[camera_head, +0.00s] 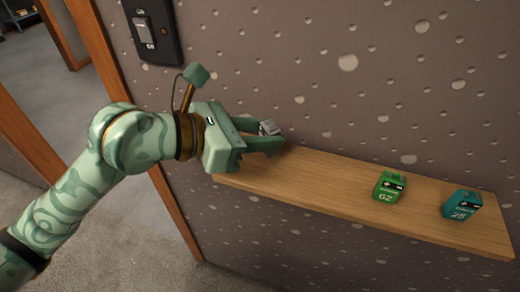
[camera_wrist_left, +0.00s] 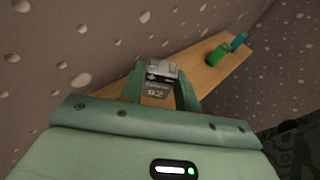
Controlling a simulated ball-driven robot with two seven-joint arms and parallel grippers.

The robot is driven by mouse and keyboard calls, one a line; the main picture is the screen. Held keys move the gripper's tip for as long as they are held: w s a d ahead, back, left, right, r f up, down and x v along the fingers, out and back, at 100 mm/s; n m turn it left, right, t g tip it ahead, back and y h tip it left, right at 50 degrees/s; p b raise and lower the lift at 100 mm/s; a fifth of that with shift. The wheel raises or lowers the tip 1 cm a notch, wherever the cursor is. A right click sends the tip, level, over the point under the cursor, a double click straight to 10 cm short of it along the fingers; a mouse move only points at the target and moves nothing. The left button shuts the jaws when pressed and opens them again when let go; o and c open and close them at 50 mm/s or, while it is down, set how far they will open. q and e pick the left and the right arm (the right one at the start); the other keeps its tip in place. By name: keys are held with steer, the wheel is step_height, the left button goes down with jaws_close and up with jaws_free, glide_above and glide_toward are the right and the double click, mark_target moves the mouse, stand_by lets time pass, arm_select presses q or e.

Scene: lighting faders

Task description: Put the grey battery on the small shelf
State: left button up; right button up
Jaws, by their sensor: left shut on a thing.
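The grey battery (camera_head: 268,127) is between the fingers of my left gripper (camera_head: 273,138), which is shut on it, at the left end of the small shelf (camera_head: 310,182). In the left wrist view the grey battery (camera_wrist_left: 158,78) shows between the two green fingers, with a number label on its near face. The wooden shelf (camera_wrist_left: 205,82) runs behind it. I cannot tell whether the battery touches the shelf. My right gripper is not in view.
A green battery (camera_head: 389,186) and a teal battery (camera_head: 461,205) stand on the right part of the shelf. The shelf between my left gripper and the green battery is clear. A dark switch plate (camera_head: 152,30) is on the speckled wall, beside a wooden door frame (camera_head: 92,45).

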arm_select(q)
steer(key=f, duration=0.2)
steer(key=w+f+b, duration=0.1)
steer(key=shift+f, duration=0.5)
steer(key=shift+f, duration=0.2)
steer(key=o, duration=1)
